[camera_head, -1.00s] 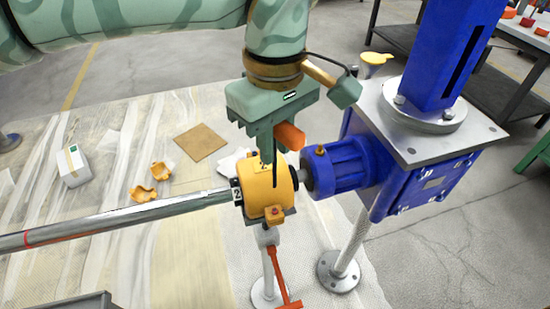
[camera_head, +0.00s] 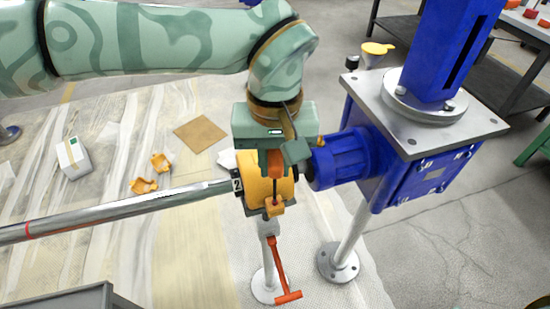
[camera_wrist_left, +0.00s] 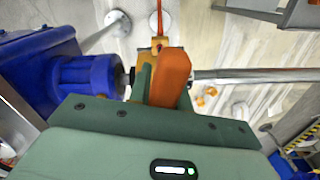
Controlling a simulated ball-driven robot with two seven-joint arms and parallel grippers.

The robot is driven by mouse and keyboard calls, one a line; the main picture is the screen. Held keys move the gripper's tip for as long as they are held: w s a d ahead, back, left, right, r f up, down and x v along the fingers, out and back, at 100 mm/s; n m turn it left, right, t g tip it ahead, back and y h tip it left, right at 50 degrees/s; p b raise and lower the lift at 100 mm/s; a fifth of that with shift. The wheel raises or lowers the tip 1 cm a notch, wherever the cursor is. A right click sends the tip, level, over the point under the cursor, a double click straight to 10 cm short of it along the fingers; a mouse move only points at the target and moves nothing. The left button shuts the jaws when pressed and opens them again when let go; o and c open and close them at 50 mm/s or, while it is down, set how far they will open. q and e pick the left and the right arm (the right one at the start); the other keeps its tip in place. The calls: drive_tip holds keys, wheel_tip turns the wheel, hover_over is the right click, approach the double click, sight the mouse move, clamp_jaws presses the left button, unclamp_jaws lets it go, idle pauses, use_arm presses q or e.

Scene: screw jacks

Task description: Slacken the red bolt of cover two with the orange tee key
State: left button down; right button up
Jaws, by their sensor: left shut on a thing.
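Cover two is yellow-orange (camera_head: 256,192), with a "2" plate at its left, and wraps the coupling between a steel shaft and a blue gearbox. My left gripper (camera_head: 272,170) is directly above it, shut on the orange tee key (camera_head: 275,163). The key's orange handle fills the middle of the left wrist view (camera_wrist_left: 170,78). Its dark, thin shank points down in front of the cover, its lower end at the cover's front lug (camera_head: 275,209). The red bolt is on that lug, mostly hidden at the shank's end; I cannot tell whether the tip is seated. My right gripper is out of view.
The blue gearbox (camera_head: 405,165) and its motor-like end (camera_head: 340,160) stand close at the right. The steel shaft (camera_head: 130,207) runs left. Yellow open shells (camera_head: 143,185), a white box (camera_head: 73,158) and brown board (camera_head: 200,134) lie on the floor.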

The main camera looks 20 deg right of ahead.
use_arm(q)
drive_tip(key=shift+f, duration=0.4)
idle(0.3)
drive_tip(key=n, duration=0.6)
drive_tip(key=shift+r, duration=0.15)
idle(0.5)
drive_tip(key=shift+r, duration=0.25)
wheel_tip(320, 180, up, 7)
drive_tip(key=shift+r, duration=0.1)
idle(0.4)
